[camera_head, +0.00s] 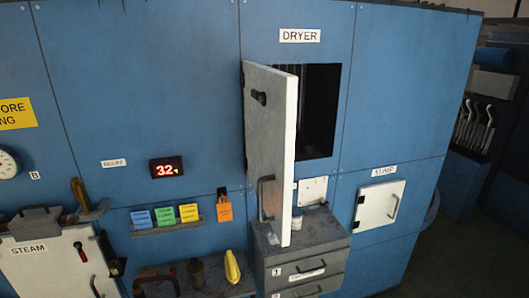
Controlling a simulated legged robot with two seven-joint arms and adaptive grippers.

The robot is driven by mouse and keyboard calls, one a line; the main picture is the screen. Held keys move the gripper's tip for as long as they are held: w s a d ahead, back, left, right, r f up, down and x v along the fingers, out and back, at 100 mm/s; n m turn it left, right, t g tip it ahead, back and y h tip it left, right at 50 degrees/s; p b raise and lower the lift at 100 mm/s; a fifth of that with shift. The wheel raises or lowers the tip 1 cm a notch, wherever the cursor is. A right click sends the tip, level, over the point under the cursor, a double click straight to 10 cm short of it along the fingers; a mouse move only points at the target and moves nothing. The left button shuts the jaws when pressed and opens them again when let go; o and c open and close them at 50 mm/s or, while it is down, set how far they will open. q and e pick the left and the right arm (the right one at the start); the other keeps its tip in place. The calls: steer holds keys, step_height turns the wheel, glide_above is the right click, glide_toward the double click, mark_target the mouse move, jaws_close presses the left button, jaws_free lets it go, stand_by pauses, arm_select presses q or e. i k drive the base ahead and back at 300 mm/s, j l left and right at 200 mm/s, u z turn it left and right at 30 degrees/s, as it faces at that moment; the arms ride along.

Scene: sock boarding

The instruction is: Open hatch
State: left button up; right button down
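The dryer hatch door (270,150), a light grey panel, stands swung open on its left side under the DRYER label. It has a dark knob (259,97) near the top and a handle (265,197) lower down. Behind it the dark dryer opening (322,110) shows, partly hidden by the door. A white sump hatch (380,205) at the right is shut, with a handle on its right side. A white steam hatch (55,268) at the lower left looks shut; its lower part is cut off. Neither of my grippers shows.
A grey drawer cabinet (306,262) stands below the dryer, with a small white cup-like item on top. A shelf with coloured cards (163,216) and a red display reading 32 (166,168) are left. Open floor shows at right.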

mark_target(377, 205)
steer(key=i+l, duration=0.15)
steer(key=l, duration=0.25)
steer(key=i+l+z, duration=0.1)
steer(key=l, duration=0.3)
steer(key=i+l, duration=0.2)
steer(key=l, duration=0.2)
